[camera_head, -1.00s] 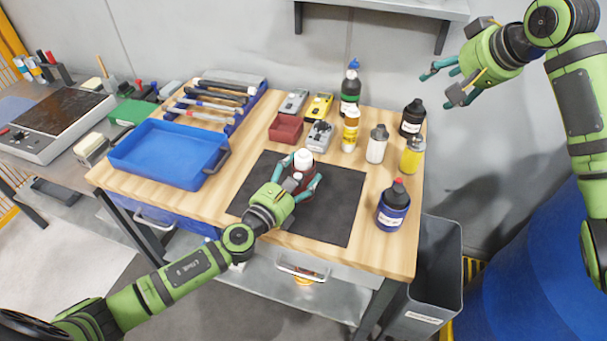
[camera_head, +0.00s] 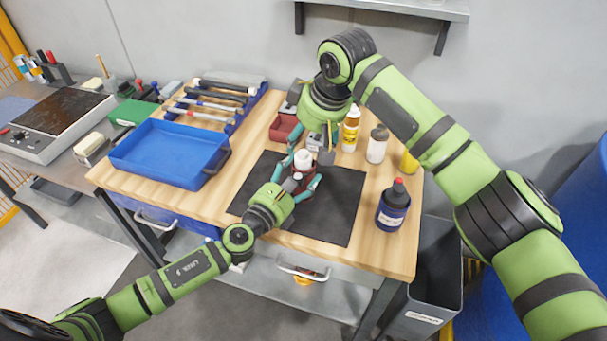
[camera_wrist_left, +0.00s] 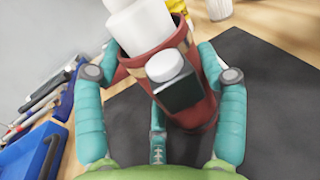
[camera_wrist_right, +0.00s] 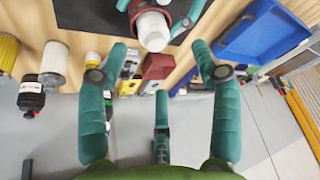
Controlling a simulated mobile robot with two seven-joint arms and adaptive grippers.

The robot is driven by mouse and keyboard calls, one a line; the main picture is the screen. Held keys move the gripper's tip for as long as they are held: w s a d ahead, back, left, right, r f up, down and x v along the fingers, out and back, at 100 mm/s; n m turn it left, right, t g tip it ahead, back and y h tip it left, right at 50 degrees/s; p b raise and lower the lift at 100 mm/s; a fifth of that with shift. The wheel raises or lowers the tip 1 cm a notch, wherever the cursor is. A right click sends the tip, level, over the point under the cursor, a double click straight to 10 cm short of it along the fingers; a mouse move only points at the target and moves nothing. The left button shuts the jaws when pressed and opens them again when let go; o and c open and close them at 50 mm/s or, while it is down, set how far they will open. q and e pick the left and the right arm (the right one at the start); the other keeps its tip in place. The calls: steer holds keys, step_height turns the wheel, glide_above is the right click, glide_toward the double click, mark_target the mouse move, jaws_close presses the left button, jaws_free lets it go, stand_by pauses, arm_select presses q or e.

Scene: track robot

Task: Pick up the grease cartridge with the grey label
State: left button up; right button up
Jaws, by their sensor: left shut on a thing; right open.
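A dark red, round container (camera_head: 301,176) with a white stepped top (camera_head: 303,158) stands on the black mat. My left gripper (camera_head: 304,184) is shut around its body. In the left wrist view the red body (camera_wrist_left: 192,112) sits between the fingers, with a dark grey block and white knob on its near side. My right gripper (camera_head: 314,148) is open and empty just behind and above the white top. In the right wrist view the white top (camera_wrist_right: 152,30) lies just beyond the open fingers. I cannot make out a grey label on any container.
A blue tray (camera_head: 170,153) is at the left. The black mat (camera_head: 338,205) has free room right of my left gripper. A grey bin (camera_head: 437,270) stands beside the table.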

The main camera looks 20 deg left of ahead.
mark_target(305, 154)
steer(key=x, duration=0.4)
steer(key=shift+d+f, duration=0.25)
steer(key=shift+d, duration=0.1)
steer(key=shift+w+a+f, duration=0.2)
steer(key=shift+f, duration=0.3)
jaws_close()
